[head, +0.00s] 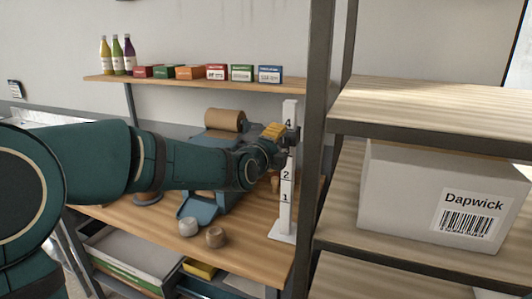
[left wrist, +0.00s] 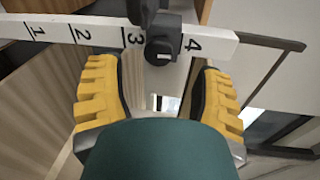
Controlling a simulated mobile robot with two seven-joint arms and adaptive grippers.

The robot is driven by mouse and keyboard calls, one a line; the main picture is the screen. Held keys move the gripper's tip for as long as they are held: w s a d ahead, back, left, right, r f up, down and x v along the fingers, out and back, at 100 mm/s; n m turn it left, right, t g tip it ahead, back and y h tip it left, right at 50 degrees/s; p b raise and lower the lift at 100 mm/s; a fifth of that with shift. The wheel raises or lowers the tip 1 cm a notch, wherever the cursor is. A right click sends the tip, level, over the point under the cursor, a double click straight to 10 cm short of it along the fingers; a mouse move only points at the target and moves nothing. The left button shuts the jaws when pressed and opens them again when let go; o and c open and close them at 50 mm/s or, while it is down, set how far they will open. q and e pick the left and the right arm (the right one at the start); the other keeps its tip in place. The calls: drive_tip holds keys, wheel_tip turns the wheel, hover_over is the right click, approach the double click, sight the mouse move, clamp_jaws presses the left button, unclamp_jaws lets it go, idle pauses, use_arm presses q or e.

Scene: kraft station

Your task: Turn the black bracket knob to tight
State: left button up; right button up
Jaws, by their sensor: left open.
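The black bracket knob (left wrist: 162,50) sits on a white numbered post (left wrist: 80,30), between the marks 3 and 4 in the left wrist view. In the head view the white post (head: 287,190) stands upright on the wooden table, and a dark bracket (head: 291,137) shows near its top. My left gripper (left wrist: 160,100) is open, with its yellow ridged fingers on either side of the knob's line and the knob a little beyond the fingertips. In the head view my left gripper (head: 277,133) is right at the post near the bracket. My right gripper is not in view.
A brown roll (head: 225,120) on a blue-grey dispenser stands behind my left arm.

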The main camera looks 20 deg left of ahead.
use_arm(q)
drive_tip(key=s, duration=0.6)
drive_tip(key=shift+s+a+r, duration=0.3)
drive_tip(key=shift+s+r, duration=0.05)
drive_tip(key=shift+r, duration=0.05)
